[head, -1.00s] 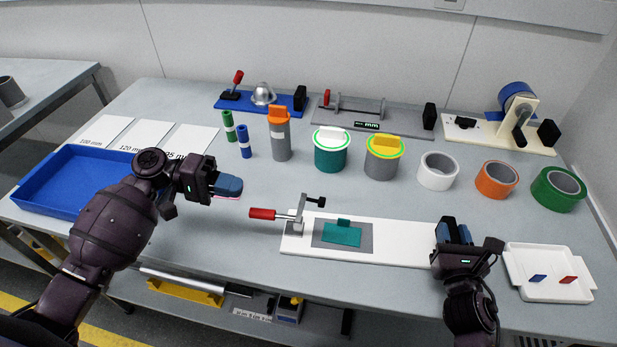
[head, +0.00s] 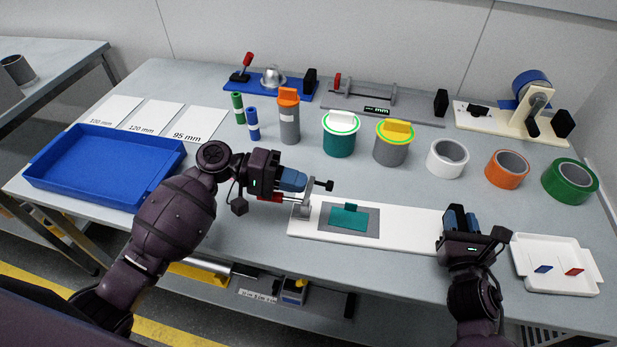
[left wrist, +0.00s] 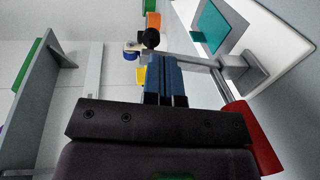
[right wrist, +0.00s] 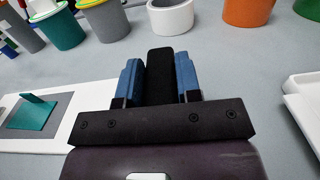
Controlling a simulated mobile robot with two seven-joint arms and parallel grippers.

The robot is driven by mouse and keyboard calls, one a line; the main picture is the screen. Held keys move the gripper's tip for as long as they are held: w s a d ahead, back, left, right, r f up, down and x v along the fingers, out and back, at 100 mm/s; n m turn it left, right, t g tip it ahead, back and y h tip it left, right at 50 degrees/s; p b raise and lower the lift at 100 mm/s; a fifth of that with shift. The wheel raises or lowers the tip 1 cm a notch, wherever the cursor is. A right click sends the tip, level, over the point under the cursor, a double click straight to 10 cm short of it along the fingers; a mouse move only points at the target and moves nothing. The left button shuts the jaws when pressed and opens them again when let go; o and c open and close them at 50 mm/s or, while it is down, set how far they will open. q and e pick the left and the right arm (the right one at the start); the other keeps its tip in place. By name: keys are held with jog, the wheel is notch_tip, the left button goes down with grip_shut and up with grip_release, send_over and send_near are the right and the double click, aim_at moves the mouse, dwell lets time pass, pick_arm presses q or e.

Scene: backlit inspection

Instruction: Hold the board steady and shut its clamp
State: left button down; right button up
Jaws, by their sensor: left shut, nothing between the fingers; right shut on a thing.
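The white board (head: 410,222) lies on the bench and carries a grey pad with a teal plate (head: 348,219) on it. At its left end stands the metal clamp (head: 308,199). Its black-tipped arm is raised clear of the plate, and its red handle (head: 270,198) sticks out left. In the left wrist view the red handle (left wrist: 250,135) is beside the fingers. My left gripper (head: 292,180) is shut and empty, just above and behind the handle; contact is unclear. My right gripper (right wrist: 158,78) is shut on a black block (right wrist: 160,65) at the board's right end.
A white tray (head: 525,245) with a blue and a red piece stands right of my right gripper. Jars, tape rolls (head: 447,158) and fixtures stand behind the board. A blue tray (head: 60,185) is at far left. The bench between the jars and the board is clear.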

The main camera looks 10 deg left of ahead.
aim_at(330, 190)
pick_arm(q)
jog(key=shift+d, duration=0.15)
pick_arm(e)
jog(key=shift+s+f, duration=0.1)
jog(key=shift+f, duration=0.25)
